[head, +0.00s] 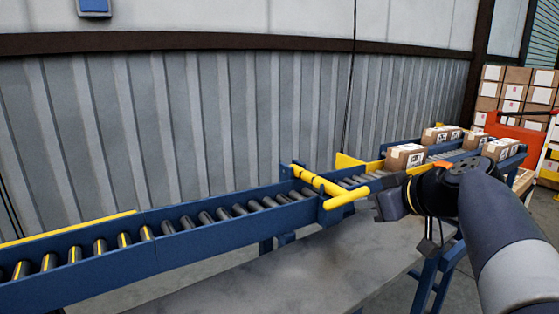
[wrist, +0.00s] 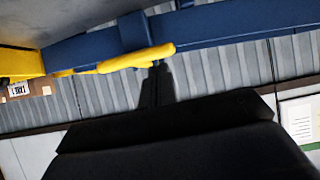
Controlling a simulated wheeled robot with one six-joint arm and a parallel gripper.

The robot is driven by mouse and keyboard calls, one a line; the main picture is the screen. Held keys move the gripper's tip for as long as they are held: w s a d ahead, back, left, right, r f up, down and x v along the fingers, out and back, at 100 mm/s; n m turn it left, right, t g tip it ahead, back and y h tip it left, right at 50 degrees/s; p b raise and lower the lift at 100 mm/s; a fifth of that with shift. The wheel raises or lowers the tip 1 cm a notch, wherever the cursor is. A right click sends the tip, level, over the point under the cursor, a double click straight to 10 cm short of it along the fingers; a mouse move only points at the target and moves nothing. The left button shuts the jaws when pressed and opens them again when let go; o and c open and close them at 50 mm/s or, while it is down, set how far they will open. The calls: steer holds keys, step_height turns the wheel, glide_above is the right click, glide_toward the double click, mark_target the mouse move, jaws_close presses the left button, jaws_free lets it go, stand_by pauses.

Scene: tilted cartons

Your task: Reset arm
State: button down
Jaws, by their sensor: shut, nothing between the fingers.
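My gripper (head: 388,205) is at the end of my dark arm, which reaches in from the right of the head view. It is in front of the conveyor, close to the right part of its blue side rail. In the wrist view my gripper (wrist: 157,80) shows as dark narrow fingers, shut and with nothing between them. A yellow bar (wrist: 135,59) lies just beyond the fingertips there; I cannot tell whether they touch it. In the head view the yellow bar (head: 318,181) crosses the conveyor left of my gripper.
The blue roller conveyor (head: 180,245) runs across the scene. Several cartons (head: 404,157) sit on its right end, some tilted. A grey surface (head: 270,282) lies in front and below. Stacked boxes (head: 513,95) stand at the far right. A corrugated wall (head: 200,120) is behind.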

steer(key=w+a+b, duration=0.2)
steer(key=w+a, duration=0.1)
steer(key=w, duration=0.2)
steer(key=shift+w+a+f, duration=0.4)
